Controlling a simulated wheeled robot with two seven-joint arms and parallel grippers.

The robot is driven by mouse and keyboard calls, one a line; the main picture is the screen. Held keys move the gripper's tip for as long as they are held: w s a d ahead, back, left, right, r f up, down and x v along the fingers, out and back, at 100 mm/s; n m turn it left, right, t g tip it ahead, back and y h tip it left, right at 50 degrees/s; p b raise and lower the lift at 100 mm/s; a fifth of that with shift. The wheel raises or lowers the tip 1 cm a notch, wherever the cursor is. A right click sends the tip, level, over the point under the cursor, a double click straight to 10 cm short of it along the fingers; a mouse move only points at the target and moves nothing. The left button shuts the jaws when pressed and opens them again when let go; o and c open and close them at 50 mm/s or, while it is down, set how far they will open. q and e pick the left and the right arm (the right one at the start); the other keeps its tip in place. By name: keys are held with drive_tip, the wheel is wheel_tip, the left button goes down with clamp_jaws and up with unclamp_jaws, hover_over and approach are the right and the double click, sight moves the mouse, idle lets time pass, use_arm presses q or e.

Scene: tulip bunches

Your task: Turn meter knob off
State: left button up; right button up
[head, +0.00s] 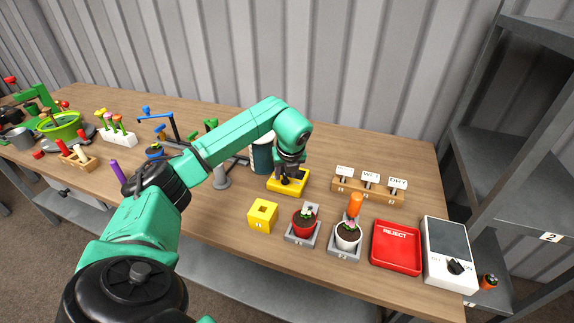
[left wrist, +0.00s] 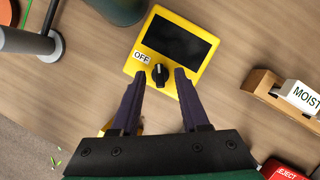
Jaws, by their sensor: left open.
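The yellow meter (head: 274,186) stands on the wooden table under my left gripper (head: 291,180). In the left wrist view the meter (left wrist: 200,55) shows a dark screen, a white OFF label (left wrist: 141,58) and a small black knob (left wrist: 160,76). The knob has a pale mark on its screen side; the OFF label lies to its upper left. My left gripper is open, with one dark finger on each side of the knob. I cannot tell whether either finger touches it. In the head view the gripper hides the knob. My right gripper is not in view.
A yellow block (head: 263,215), potted plants (head: 305,222), a red REJECT tray (head: 397,247) and a white box (head: 447,250) with its own knob line the front right. A wooden sign rack (head: 368,190) stands right of the meter. A dark green cylinder (head: 261,158) stands close behind the meter.

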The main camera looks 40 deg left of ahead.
use_arm(q)
drive_tip(key=v, duration=1.3)
drive_tip(key=shift+s+d+r+b, duration=0.15)
drive_tip(key=shift+r+b, duration=0.15)
